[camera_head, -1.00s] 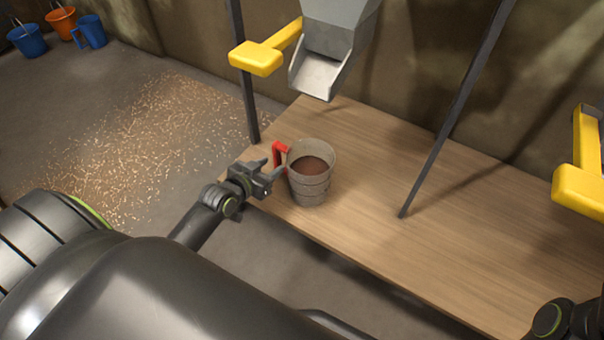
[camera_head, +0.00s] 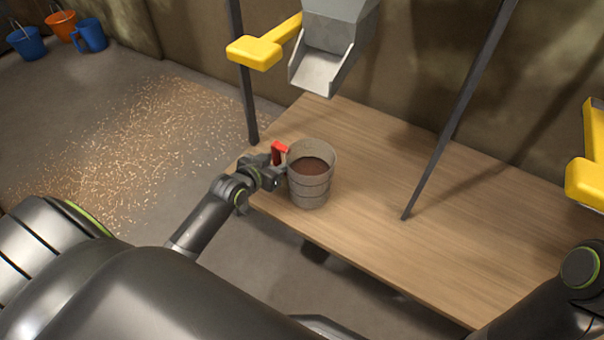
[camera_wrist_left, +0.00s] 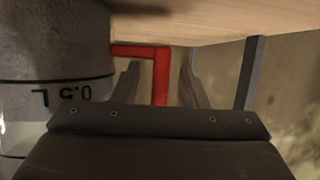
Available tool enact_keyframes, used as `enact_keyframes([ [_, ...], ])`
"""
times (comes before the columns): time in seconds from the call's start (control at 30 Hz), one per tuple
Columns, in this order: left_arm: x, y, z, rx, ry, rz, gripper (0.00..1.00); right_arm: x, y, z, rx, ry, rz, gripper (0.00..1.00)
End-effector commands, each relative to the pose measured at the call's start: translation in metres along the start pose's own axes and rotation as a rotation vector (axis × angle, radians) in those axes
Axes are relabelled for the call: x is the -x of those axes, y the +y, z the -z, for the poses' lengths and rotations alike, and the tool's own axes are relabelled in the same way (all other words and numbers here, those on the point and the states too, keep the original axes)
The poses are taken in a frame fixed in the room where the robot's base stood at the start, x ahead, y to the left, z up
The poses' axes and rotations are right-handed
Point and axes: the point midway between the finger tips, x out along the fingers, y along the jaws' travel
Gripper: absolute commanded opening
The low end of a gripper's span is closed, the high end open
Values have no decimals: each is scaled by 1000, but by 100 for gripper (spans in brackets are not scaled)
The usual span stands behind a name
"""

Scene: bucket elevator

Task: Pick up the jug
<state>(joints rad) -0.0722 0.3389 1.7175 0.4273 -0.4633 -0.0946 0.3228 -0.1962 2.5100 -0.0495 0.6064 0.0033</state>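The grey jug (camera_head: 310,190) with a red handle stands upright on the wooden table near its left front edge and holds brown material. Its wall also shows at the left of the left wrist view (camera_wrist_left: 50,45). My left gripper (camera_head: 276,168) is at the handle side of the jug. In the left wrist view the red handle (camera_wrist_left: 161,78) stands between the two open fingers, with a gap visible on each side. The head view partly hides the fingers behind the wrist. My right arm shows at the lower right, but its gripper is out of view.
A grey metal chute (camera_head: 322,70) hangs above the table (camera_head: 370,190). Thin dark posts (camera_head: 455,120) and yellow-ended bars (camera_head: 255,52) stand around it. Scattered grain (camera_head: 150,130) lies on the floor at left. A blue bucket (camera_head: 27,43), orange bucket (camera_head: 62,27) and blue jug (camera_head: 91,36) stand far left.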

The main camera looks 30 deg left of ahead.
Motion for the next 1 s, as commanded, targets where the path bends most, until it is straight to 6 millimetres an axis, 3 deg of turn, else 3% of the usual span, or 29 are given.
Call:
enact_keyframes([
  [0.07,0,0,0,0,0,0,37,0,0,0,0,0,0,36],
  [0.37,0,0,0,0,0,0,0,0,0,0,0,1,0,36],
  [1.0,0,0,0,0,0,0,0,0,0,0,1,0,1,36],
])
